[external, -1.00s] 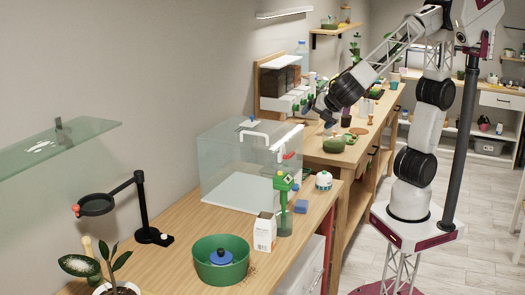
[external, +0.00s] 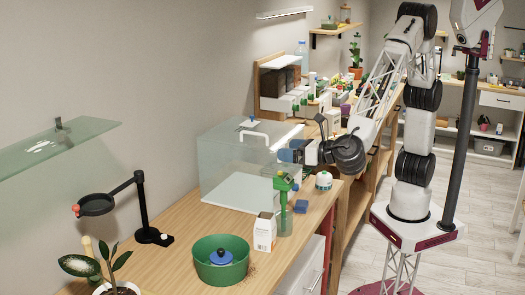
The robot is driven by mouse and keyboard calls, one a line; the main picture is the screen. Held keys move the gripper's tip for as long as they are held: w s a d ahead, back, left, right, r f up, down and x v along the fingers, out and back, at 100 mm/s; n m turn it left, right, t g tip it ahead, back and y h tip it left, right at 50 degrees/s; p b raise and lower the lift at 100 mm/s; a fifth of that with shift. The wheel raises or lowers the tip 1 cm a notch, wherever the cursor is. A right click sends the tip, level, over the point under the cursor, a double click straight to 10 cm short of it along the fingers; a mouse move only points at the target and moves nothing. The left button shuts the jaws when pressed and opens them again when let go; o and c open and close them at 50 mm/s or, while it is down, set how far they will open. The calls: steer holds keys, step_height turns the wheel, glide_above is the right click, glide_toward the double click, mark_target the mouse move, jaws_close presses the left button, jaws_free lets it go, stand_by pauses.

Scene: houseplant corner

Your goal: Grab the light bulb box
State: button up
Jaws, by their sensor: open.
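The light bulb box appears to be the small white carton with orange print (external: 264,232). It stands upright on the near wooden table, right of a green bowl. My gripper (external: 286,155) is open, in the air by the right side of the clear glass case, above and behind the carton and well apart from it. Its fingers are small and partly lost against the glass, and I see nothing held.
The green bowl (external: 221,272) holds a blue-knobbed item. A green-topped bottle (external: 284,205) stands just behind the carton, below my gripper. The glass case (external: 222,170) fills the table's back. A black magnifier lamp (external: 142,205) and a potted plant (external: 122,268) stand left.

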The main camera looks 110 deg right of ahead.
steer(key=w+a+f+n+t, duration=0.1)
steer(key=a+f+n, duration=0.1)
steer(key=a, duration=0.2)
glide_toward(275, 230)
steer(key=x, duration=0.5)
steer(key=shift+d, duration=0.2)
steer(key=shift+w, duration=0.1)
steer(key=shift+x, duration=1.25)
steer(key=shift+w, duration=0.15)
steer(key=shift+a+x, duration=0.2)
steer(key=shift+x, duration=2.25)
steer(key=shift+w, duration=0.2)
